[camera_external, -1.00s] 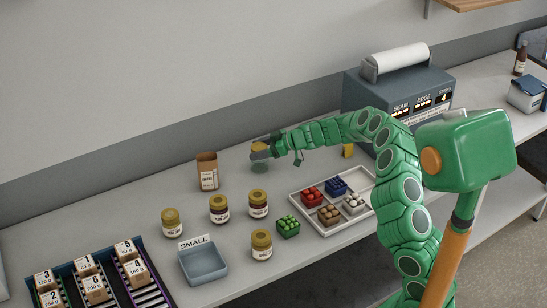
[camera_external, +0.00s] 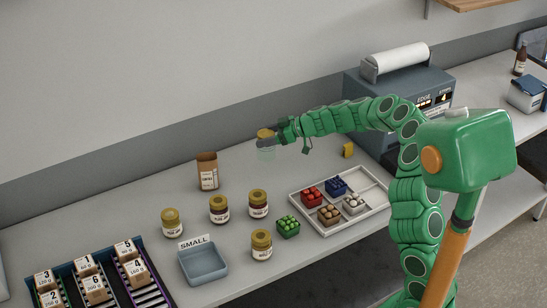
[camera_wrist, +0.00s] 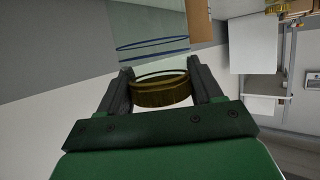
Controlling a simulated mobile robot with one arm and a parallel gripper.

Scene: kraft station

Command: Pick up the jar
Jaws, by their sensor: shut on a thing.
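A clear glass jar with a gold lid (camera_external: 265,134) is held by my gripper (camera_external: 268,143) near the back of the counter, by the wall. It appears raised above the counter. In the wrist view the two dark fingers (camera_wrist: 163,88) are shut on either side of the gold lid (camera_wrist: 163,91). The clear jar body (camera_wrist: 150,42) extends beyond the fingers and looks empty. Several other gold-lidded jars stand on the counter: a filled one (camera_external: 258,204), a darker one (camera_external: 219,209), one at the left (camera_external: 172,222) and one in front (camera_external: 262,244).
A brown paper bag (camera_external: 208,172) stands left of my gripper. A blue-grey SMALL bin (camera_external: 204,263) and a rack of boxes (camera_external: 98,280) are at the left. A label machine (camera_external: 405,95) stands behind my arm.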

